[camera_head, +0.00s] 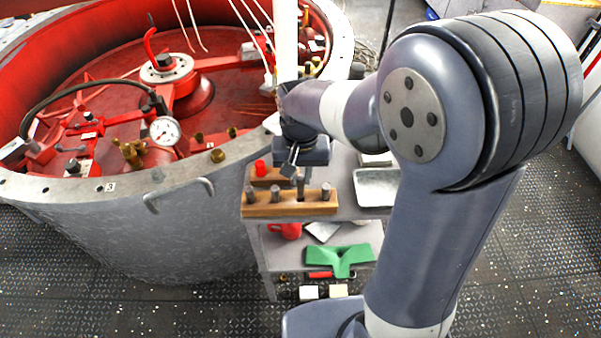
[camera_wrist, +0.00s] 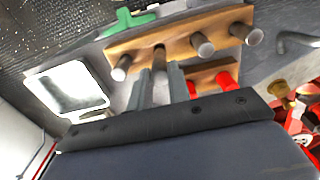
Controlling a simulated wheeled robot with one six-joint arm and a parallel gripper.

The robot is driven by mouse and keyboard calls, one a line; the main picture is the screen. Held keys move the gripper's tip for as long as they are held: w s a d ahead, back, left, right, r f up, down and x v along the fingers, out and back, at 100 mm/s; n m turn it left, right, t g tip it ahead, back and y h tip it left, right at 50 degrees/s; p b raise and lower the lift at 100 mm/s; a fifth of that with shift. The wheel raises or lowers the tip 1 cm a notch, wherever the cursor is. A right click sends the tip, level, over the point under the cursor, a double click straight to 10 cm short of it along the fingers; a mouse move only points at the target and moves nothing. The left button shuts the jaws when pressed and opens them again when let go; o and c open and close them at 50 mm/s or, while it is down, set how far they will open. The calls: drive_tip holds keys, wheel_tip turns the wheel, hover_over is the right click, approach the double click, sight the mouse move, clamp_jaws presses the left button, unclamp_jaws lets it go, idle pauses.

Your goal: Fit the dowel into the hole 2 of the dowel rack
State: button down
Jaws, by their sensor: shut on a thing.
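The dowel rack (camera_head: 288,210) is a long wooden block on the cart's top, and it also shows in the wrist view (camera_wrist: 180,36). Grey dowels stand in it on both sides of my gripper (camera_head: 296,174). My gripper's fingers (camera_wrist: 160,82) are shut on a grey dowel (camera_wrist: 160,60), held roughly upright over the rack between the standing dowels. In the head view the held dowel (camera_head: 301,186) reaches down to the rack. Its lower end meets the rack's top at a dark hole; how deep it sits I cannot tell.
A second wooden block (camera_wrist: 205,77) with red pegs (camera_wrist: 228,80) lies behind the rack. A metal tray (camera_head: 377,187) is to the right. A large round grey tank (camera_head: 190,235) stands close on the left. A green part (camera_head: 340,259) lies on the lower shelf.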

drive_tip(key=shift+f+b, duration=1.15)
drive_tip(key=shift+f, duration=0.55)
idle(0.6)
drive_tip(key=c, duration=1.3)
unclamp_jaws()
drive_tip(key=shift+o, duration=0.2)
wheel_tip(320, 180, up, 11)
drive_tip(key=shift+f, duration=0.1)
wheel_tip(320, 180, down, 11)
drive_tip(key=shift+r, duration=0.4)
